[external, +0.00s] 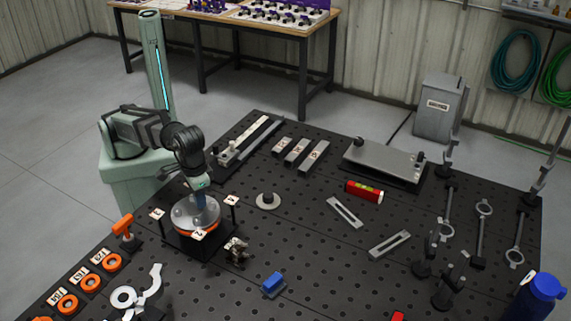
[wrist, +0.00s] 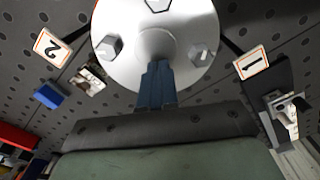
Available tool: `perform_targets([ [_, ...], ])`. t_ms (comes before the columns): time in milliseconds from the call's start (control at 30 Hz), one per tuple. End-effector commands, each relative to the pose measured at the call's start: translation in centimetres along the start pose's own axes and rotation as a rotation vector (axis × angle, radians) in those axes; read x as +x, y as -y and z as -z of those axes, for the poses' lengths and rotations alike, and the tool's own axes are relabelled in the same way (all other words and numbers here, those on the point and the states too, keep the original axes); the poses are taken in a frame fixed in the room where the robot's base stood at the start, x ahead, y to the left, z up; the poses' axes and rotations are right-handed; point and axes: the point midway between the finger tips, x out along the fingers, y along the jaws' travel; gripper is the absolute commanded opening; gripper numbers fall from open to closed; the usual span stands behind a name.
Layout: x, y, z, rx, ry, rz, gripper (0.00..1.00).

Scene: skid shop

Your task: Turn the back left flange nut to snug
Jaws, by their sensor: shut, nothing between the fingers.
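A round silver flange (external: 196,211) with an orange ring under it sits on a black stand (external: 187,245) at the left of the bench. In the wrist view the flange (wrist: 140,74) shows hex nuts: one at left (wrist: 108,46), one at right (wrist: 200,54), and one cut off at the top (wrist: 158,4). I cannot tell which is the back left nut. My gripper (wrist: 158,66) is shut and empty, its blue fingers together over the near part of the flange, between the left and right nuts. In the external view my gripper (external: 197,187) is above the flange; contact is unclear.
Numbered tags, 2 (wrist: 50,47) and 1 (wrist: 250,62), stand around the flange on posts. A round grey disc (external: 268,201) and a blue block (external: 273,284) lie on the perforated bench. Orange rings (external: 90,282) lie at front left. The bench centre is fairly open.

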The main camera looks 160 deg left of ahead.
Motion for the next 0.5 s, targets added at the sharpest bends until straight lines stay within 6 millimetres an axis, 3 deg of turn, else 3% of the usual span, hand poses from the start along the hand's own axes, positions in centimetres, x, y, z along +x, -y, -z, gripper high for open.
perform_targets([
  [167, -0.4, 0.0, -0.1, 0.001, 0.002, -0.001, 0.00],
  [500, -3.5, -0.1, -0.2, 0.003, 0.003, -0.002, 0.00],
])
